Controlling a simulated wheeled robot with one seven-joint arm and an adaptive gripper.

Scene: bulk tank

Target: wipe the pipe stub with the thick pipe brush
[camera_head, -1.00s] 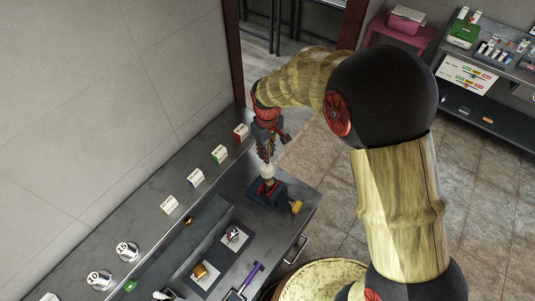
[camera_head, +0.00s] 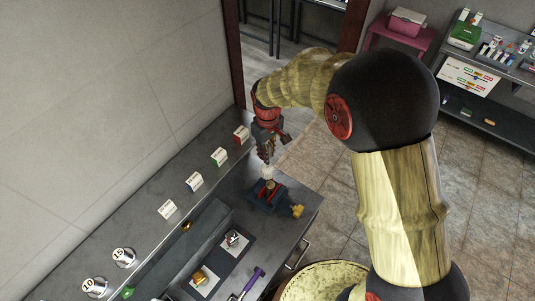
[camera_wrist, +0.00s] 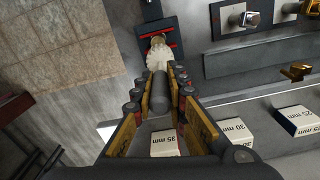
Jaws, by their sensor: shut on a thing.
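The thick pipe brush has a dark handle (camera_wrist: 152,105) and a white bristle head (camera_wrist: 159,58). My gripper (camera_head: 266,158) is shut on the handle, with the bristles pointing down; its fingers flank the handle in the wrist view (camera_wrist: 160,95). The brass-coloured pipe stub (camera_wrist: 158,41) stands in a dark blue vise with red jaws (camera_head: 262,197) near the bench end. The bristle head (camera_head: 267,172) is right at the top of the stub and partly hides it. I cannot tell whether the bristles touch it or sit just above.
Several labelled boxes (camera_head: 194,182) stand in a row on the ledge along the wall. Dark mats with small metal fittings (camera_head: 233,240) and a purple-handled hammer (camera_head: 247,285) lie on the bench. A shelf (camera_head: 500,60) with supplies is far right, with open floor between.

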